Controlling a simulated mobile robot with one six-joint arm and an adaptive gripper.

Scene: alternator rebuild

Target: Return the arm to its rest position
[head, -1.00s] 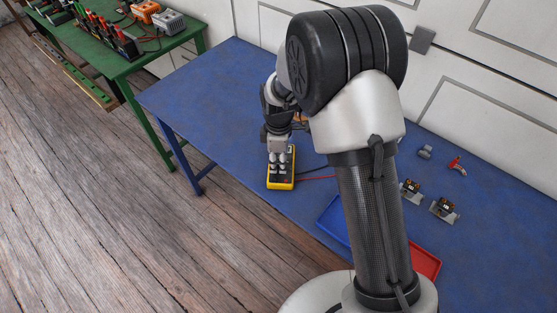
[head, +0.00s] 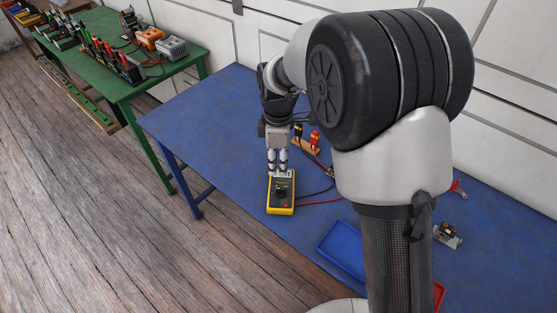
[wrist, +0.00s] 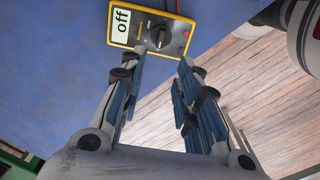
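My gripper (head: 278,170) hangs at the far end of my arm over the blue table, at the top end of a yellow multimeter (head: 281,197). In the wrist view my gripper (wrist: 163,62) has its two fingers apart with nothing between them. The multimeter (wrist: 150,29) lies beyond the fingertips, its display reading "off" and its dark dial showing. I cannot tell the exact gap between fingertips and multimeter, but nothing is gripped.
The blue table (head: 215,120) has free room left of the multimeter. Red and yellow-black probes stand in a wooden holder (head: 307,147) behind it. A blue tray (head: 342,250) and metal part (head: 447,236) lie near my arm. A green bench (head: 150,75) stands left.

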